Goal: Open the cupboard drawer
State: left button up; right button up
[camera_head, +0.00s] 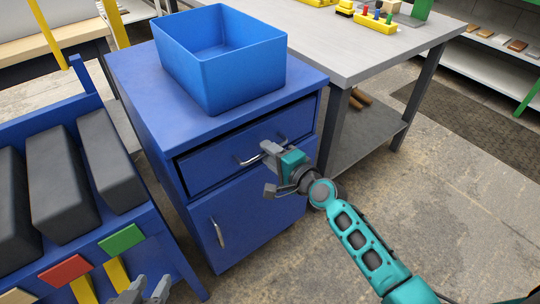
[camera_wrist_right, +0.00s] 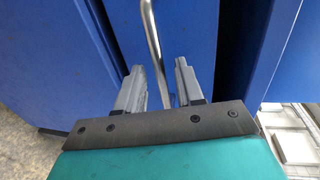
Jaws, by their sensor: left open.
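The blue cupboard (camera_head: 140,95) stands at the centre of the head view. Its drawer (camera_head: 215,165) is at the top, above a door with its own upright handle (camera_head: 218,232). A dark gap runs along the drawer front's upper edge; I cannot tell whether it is slightly out. The metal drawer handle (camera_head: 250,161) is partly hidden by my right gripper (camera_head: 268,168). In the right wrist view the handle (camera_wrist_right: 153,45) passes between the two fingers of that gripper (camera_wrist_right: 160,85), which are apart with room on both sides. My left gripper (camera_head: 145,288) is open and empty at the bottom edge.
An open blue bin (camera_head: 225,75) stands on the cupboard top. A blue rack (camera_head: 65,255) with dark blocks stands close at left. A grey table (camera_head: 345,55) stands behind to the right. The floor (camera_head: 440,215) right of my right arm is clear.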

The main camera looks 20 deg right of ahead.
jog(key=shift+w, duration=0.15)
grip_shut()
dwell(0.6)
